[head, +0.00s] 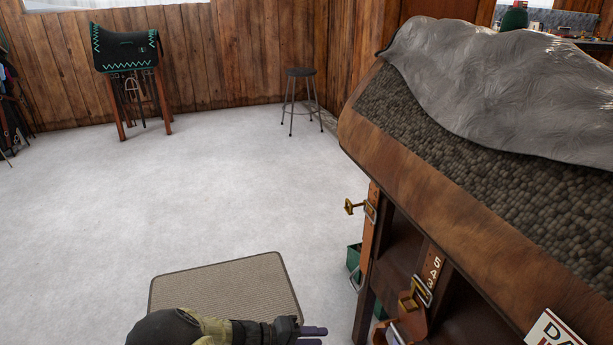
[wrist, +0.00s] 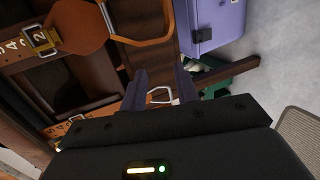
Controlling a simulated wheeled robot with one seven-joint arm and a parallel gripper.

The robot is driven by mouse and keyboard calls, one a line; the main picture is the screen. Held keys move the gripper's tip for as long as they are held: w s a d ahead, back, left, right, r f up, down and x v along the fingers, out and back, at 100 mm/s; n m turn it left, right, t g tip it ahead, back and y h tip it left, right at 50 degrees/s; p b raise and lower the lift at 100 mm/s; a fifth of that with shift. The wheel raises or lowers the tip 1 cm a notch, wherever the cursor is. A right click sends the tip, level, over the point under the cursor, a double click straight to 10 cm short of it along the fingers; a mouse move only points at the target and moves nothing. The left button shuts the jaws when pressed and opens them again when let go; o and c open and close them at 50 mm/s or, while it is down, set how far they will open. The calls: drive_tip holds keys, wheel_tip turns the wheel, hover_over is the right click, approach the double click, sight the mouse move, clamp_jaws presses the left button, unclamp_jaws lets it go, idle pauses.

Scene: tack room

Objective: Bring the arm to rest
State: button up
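My arm (head: 170,328) shows at the bottom of the head view, low over the floor mat. My gripper (head: 314,336) points right, towards the wooden stand, and is partly cut off by the lower edge. In the wrist view my gripper (wrist: 161,88) has its two dark fingers apart, with a clear gap between them. I see nothing held between the fingers. A metal ring (wrist: 159,97) shows in the gap; it looks to be behind the fingers, but its distance is hard to tell.
A wooden stand (head: 440,228) with hanging straps and brass buckles (head: 421,290) fills the right side. A grey cover (head: 500,85) lies on top. A woven mat (head: 225,285) is on the floor. A stool (head: 301,73) and saddle (head: 125,48) are far back; the middle floor is clear.

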drive_tip(key=s+d+r+m+y+p, duration=0.1)
drive_tip(key=s+d+r+y+p, duration=0.2)
drive_tip(key=r+p, duration=0.7)
drive_tip(key=s+d+r+m+y+p, duration=0.1)
drive_tip(key=s+d+r+y+p, duration=0.2)
drive_tip(key=r, duration=1.9)
drive_tip(key=s+d+r+m+y+p, duration=0.1)
drive_tip(key=s+d+r+y+p, duration=0.2)
drive_tip(key=d+r+y+p, duration=0.4)
wheel_tip(320, 180, up, 10)
drive_tip(key=p, duration=1.2)
drive_tip(key=shift+d+y, duration=0.3)
drive_tip(key=shift+y, duration=0.1)
drive_tip(key=shift+f, duration=0.1)
drive_tip(key=shift+s, duration=0.15)
